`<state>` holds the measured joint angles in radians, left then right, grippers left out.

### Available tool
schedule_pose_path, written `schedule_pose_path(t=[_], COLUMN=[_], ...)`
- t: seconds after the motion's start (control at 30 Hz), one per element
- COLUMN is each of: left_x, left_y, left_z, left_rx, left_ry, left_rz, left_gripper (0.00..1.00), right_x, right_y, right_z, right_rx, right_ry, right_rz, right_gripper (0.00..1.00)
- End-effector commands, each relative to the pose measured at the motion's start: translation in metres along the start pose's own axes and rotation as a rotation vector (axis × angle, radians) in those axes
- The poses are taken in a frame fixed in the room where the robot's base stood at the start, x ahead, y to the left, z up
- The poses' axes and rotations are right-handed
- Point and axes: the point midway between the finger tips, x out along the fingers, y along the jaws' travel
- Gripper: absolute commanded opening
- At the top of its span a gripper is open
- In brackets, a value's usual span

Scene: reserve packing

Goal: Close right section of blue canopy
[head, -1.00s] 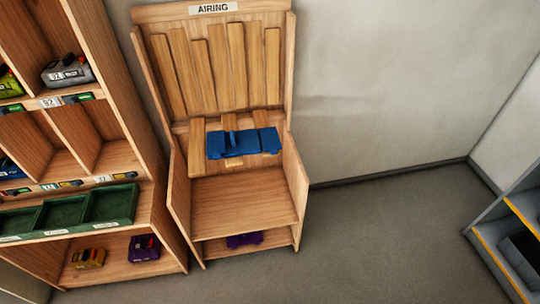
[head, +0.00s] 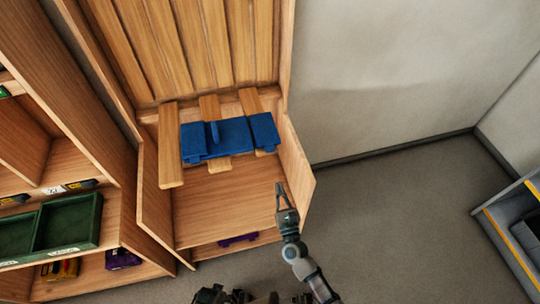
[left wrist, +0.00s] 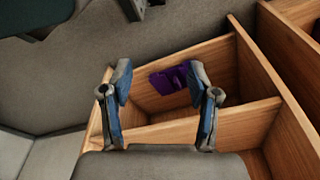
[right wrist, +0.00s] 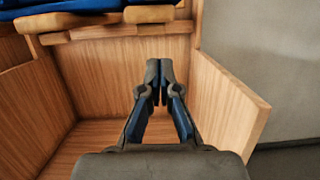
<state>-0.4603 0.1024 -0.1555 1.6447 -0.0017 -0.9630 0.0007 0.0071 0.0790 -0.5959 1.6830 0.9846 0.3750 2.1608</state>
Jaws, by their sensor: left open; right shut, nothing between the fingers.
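A purple item (head: 238,240) lies in the stand's bottom compartment. The stand's right side panel (head: 296,160) rises beside my right gripper. A shelf with green trays (head: 68,222) stands left; a grey rack (head: 515,225) stands far right. Floor between is clear.

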Motion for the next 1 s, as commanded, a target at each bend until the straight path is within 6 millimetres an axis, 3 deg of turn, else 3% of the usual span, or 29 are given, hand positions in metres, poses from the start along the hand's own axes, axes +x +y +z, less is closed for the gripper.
schedule_pose_path(t=[0.4,0.63,1.0], left_x=[0.013,0.038,0.051], left_y=[0.0,0.002,0.002], left_z=[0.008,0.042,0.06], left_rx=[0.002,0.008,0.011], left_ry=[-0.007,-0.025,-0.032], left_rz=[0.001,0.003,0.003], left_gripper=[0.6,0.6,0.6], right_x=[0.092,0.094,0.097], right_y=[-0.001,0.0,-0.001], right_z=[0.001,0.029,0.037], right_rx=[-0.004,-0.005,-0.006], right_ry=[0.0,0.0,0.003], right_rz=[0.0,0.0,0.0], right_gripper=[0.0,0.0,0.0])
